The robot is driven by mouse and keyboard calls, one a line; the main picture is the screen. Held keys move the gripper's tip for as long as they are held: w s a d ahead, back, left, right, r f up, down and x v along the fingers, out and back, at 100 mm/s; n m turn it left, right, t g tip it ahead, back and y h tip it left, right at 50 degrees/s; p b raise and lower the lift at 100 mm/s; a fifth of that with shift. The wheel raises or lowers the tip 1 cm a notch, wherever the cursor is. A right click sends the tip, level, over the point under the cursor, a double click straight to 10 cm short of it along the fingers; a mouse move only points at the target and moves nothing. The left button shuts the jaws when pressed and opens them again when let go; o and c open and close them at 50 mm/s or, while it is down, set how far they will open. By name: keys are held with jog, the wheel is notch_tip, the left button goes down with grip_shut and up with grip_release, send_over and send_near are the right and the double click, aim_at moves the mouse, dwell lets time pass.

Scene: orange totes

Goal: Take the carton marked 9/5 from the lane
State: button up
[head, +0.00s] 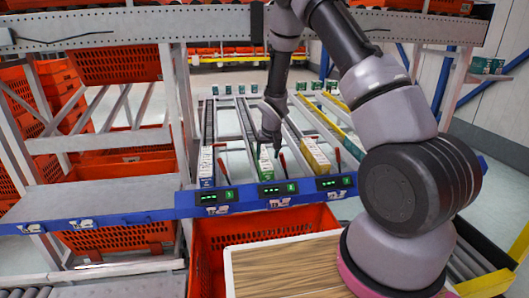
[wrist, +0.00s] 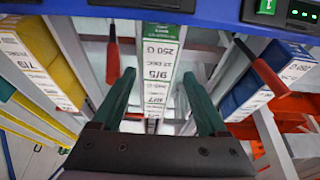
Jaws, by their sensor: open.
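The carton marked 9/5 (wrist: 160,48) is white with a green end and lies in the middle lane. It shows in the head view as a small green and white box (head: 265,163) at the lane's front end. My gripper (head: 270,148) points down over this carton. In the wrist view my gripper (wrist: 158,76) is open, with one green finger on each side of the carton. Gaps show between fingers and carton near the tips. How deep the fingers reach beside it I cannot tell.
A yellow carton (head: 315,157) and a blue carton (head: 206,168) lie in the neighbouring lanes. Red levers (wrist: 113,55) stand near the lanes' front ends. A blue rail (head: 240,198) with green displays crosses the front. An orange tote (head: 210,228) stands below it.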

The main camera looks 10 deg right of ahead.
aim_at(266, 165)
jog(key=x, duration=1)
jog(key=shift+s+d, duration=0.1)
